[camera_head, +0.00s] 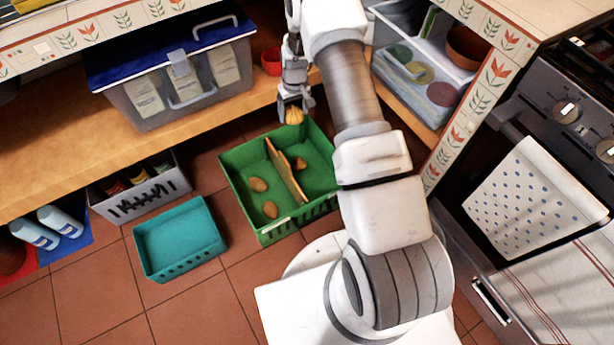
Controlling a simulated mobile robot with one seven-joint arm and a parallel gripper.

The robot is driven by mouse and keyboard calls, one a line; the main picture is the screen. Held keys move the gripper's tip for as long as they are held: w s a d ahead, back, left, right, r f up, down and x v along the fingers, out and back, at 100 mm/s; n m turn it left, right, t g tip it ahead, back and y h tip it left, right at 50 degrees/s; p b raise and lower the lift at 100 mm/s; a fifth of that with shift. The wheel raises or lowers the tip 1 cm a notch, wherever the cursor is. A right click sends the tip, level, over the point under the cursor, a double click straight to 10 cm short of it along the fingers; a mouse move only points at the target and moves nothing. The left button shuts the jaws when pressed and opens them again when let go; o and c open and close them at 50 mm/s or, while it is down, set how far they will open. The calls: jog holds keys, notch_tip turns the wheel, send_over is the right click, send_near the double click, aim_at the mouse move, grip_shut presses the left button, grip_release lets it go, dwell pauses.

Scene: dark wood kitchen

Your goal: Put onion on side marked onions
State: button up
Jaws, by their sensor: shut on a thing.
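My gripper (291,105) is shut on a yellow-brown onion (294,115). It holds the onion at the far edge of the green crate (240,217), over or just behind the rim; I cannot tell which. The crate stands on the floor and a tan divider (285,171) splits it in two. One brown thing (299,164) lies on the right side close to the divider. No marking on the crate is readable. My arm hides the crate's right edge.
An empty teal tray (180,238) stands left of the crate. A grey bin (140,190) with bottles is behind it. A lidded clear box (180,85) and a red cup (272,61) sit on the wooden shelf (50,140). The oven (520,170) is at right.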

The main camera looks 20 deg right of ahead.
jog(key=s+d+f, duration=0.1)
jog(key=d+f, duration=0.3)
jog(key=f, duration=1)
jog(key=n+p, duration=0.1)
send_over(317, 194)
notch_tip(317, 194, down, 16)
jog(key=f+b, duration=0.1)
jog(key=f, duration=0.1)
jog(key=f+b, duration=0.1)
jog(key=f, duration=0.3)
jog(key=shift+s+d+b, duration=0.1)
jog(key=shift+s+b, duration=0.25)
jog(key=shift+b, duration=0.05)
jog(key=shift+f+b, duration=1.1)
jog(key=shift+f, duration=0.8)
jog(key=shift+f, duration=0.1)
jog(key=o, duration=1.3)
jog(key=shift+f, duration=0.1)
